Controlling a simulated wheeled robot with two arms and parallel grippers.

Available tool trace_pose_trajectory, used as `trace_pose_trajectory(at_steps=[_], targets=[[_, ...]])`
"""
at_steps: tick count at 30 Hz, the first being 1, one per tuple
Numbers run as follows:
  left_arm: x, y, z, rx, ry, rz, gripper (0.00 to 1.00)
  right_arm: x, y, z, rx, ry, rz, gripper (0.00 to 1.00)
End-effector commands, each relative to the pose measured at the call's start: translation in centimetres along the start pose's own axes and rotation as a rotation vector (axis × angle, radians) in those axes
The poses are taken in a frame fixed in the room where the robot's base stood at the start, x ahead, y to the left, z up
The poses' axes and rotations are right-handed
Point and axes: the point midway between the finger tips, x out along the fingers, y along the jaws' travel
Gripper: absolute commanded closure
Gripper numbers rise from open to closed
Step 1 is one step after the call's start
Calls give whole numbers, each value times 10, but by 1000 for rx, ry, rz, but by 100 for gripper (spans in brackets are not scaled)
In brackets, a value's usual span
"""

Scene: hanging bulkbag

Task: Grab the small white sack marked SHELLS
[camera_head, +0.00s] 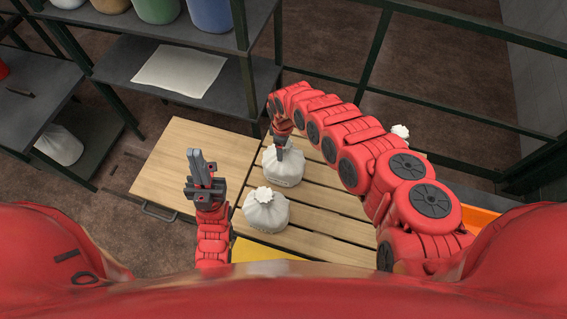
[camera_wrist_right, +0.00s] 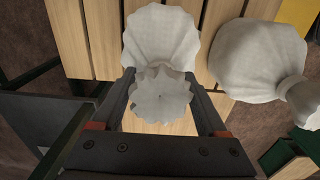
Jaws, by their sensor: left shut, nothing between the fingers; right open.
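A small white tied sack (camera_head: 286,172) stands on the slatted wooden pallet (camera_head: 325,222), under my right gripper (camera_head: 280,150). In the right wrist view, my right gripper (camera_wrist_right: 160,80) is open, its fingers on either side of the gathered neck of this sack (camera_wrist_right: 160,40). A second white sack (camera_head: 266,214) stands nearer to me on the pallet; it also shows at the right of the right wrist view (camera_wrist_right: 255,62). I cannot read the lettering on either sack. My left gripper (camera_head: 200,160) is shut and empty, raised left of the sacks.
A dark shelf (camera_head: 130,62) with pots and a white sheet (camera_head: 180,71) stands behind at left. Another white sack (camera_head: 58,146) is on the low left shelf. A further white sack top (camera_head: 400,130) shows behind my right arm. Dark metal posts and rails (camera_head: 378,45) stand at the back.

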Motion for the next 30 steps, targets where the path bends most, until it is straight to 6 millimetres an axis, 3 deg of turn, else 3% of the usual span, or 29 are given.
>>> trace_pose_trajectory(at_steps=[9, 21, 22, 30], targets=[[0, 0, 0, 0, 0, 0, 100, 2, 0, 2, 2, -2, 0, 24], [0, 0, 0, 0, 0, 0, 100, 2, 0, 1, 1, -1, 1, 96], [0, 0, 0, 0, 0, 0, 100, 2, 0, 1, 1, -1, 1, 100], [0, 0, 0, 0, 0, 0, 100, 2, 1, 1, 2, -1, 1, 100]])
